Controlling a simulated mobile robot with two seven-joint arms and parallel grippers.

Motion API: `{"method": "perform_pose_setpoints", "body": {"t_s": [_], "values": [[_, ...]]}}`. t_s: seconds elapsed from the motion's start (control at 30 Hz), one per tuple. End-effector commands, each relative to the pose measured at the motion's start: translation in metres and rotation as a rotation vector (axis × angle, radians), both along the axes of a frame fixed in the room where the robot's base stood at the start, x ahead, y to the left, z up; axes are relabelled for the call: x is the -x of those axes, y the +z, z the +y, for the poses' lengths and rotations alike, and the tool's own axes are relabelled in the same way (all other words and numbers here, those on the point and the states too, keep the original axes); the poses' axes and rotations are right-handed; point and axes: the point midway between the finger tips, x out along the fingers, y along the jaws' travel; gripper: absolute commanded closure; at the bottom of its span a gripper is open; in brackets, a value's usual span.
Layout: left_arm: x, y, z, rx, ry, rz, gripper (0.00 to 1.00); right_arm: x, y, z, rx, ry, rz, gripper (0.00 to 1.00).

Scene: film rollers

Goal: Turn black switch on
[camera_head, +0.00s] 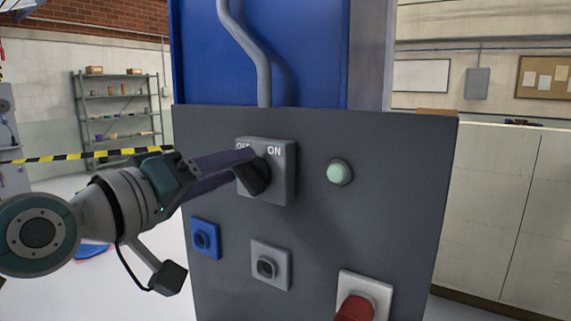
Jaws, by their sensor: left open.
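The black switch is on a grey box (284,189) at the upper middle of the dark panel, with the labels OFF at its upper left and ON at its upper right. My left gripper (257,177) reaches in from the left, with its dark fingertips in front of the box, at the knob. The jaws are open. The fingers hide most of the black knob, so I cannot tell which way it points or whether they touch it. My right gripper is not in view.
Shelves (117,110) stand far behind at left.

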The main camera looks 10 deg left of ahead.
Motion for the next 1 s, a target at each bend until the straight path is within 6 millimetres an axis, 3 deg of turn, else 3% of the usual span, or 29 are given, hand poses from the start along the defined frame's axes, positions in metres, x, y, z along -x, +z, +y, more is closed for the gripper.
{"method": "perform_pose_setpoints", "body": {"t_s": [0.4, 0.87, 1.0], "values": [[-0.0076, -0.0003, -0.0034, 0.000, -0.001, 0.001, 0.49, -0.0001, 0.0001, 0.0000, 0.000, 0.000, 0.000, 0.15], [-0.0074, -0.0004, -0.0031, -0.001, -0.001, 0.000, 1.00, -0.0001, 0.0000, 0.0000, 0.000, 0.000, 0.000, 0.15], [-0.0074, -0.0003, -0.0031, -0.001, -0.001, 0.000, 1.00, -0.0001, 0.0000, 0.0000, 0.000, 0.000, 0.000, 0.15]]}}
